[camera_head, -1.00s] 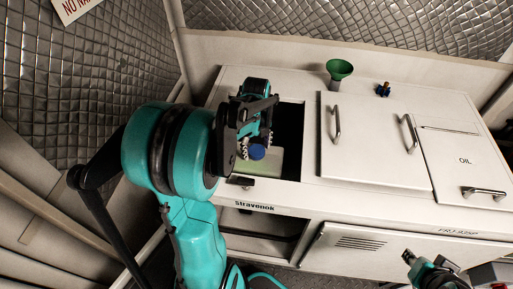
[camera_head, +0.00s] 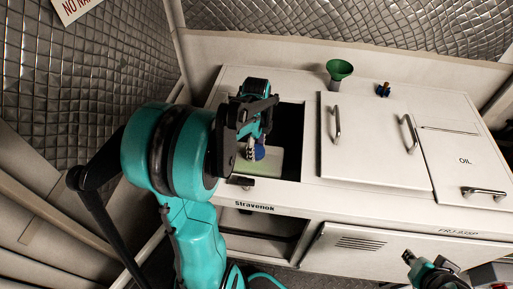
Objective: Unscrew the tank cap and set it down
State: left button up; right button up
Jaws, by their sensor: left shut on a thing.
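The blue tank cap (camera_head: 259,153) shows in the open hatch at the left of the white cabinet, above a pale tank top (camera_head: 268,164). My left gripper (camera_head: 254,150) reaches down into this opening and is shut on the cap. Its fingers and wrist hide part of the cap, and I cannot tell whether the cap is still on its thread. My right gripper (camera_head: 407,258) is low at the bottom right, in front of the cabinet, away from the cap. It is too small to tell whether it is open.
The white cabinet top (camera_head: 290,84) carries a green funnel (camera_head: 339,69) and a small blue and brass fitting (camera_head: 383,90) at the back. A closed lid with two handles (camera_head: 370,140) lies right of the opening, then an OIL panel (camera_head: 462,160). The cabinet's back left top is clear.

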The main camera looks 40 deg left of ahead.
aim_at(257, 150)
pick_arm(q)
jog(key=o, duration=1.4)
notch_tip(257, 150, up, 12)
jog(key=shift+f, duration=0.1)
